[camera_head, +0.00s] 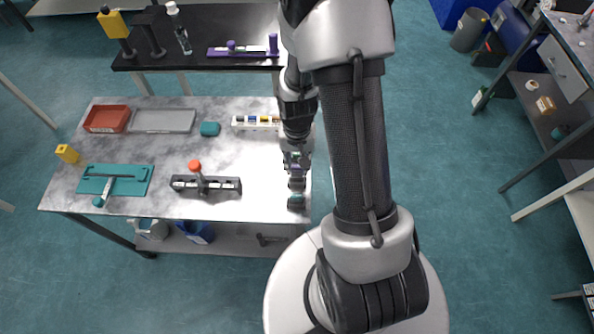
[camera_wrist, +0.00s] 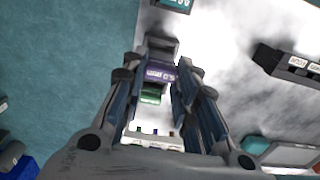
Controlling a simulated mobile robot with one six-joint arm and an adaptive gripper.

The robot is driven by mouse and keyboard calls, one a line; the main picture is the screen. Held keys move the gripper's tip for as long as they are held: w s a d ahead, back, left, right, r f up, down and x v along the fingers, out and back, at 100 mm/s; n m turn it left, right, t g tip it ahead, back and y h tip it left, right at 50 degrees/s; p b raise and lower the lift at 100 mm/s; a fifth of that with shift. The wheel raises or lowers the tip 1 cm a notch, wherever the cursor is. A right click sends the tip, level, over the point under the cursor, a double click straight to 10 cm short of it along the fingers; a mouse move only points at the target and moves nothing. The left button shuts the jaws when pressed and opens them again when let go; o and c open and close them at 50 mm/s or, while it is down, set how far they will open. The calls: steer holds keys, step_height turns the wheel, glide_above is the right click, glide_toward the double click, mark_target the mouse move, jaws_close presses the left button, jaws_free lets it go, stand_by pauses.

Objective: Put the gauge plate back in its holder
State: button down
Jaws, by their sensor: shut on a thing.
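My gripper (camera_head: 295,160) is over the right end of the bench. In the wrist view its fingers (camera_wrist: 158,80) are closed on a small purple gauge plate (camera_wrist: 160,72) with a white label that seems to read 5.0. A green piece (camera_wrist: 152,93) shows just beside the purple one, and I cannot tell if the two are joined. A white rack (camera_head: 236,124) with several coloured pieces stands behind the gripper, partly hidden by my arm. In the wrist view a white part (camera_wrist: 150,140) with coloured marks, likely this rack, shows between the finger bases.
A dark slotted rack (camera_head: 220,186) with an orange-topped tool (camera_head: 195,166) is to the left.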

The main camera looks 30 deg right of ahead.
mark_target(297, 170)
step_height(297, 170, down, 4)
steer(key=shift+f+b, duration=0.2)
steer(key=shift+b, duration=0.4)
steer(key=shift+r, duration=0.1)
steer(key=c, duration=1.7)
jaws_free()
steer(key=shift+f, duration=0.2)
steer(key=o, duration=0.5)
steer(key=shift+c, duration=0.2)
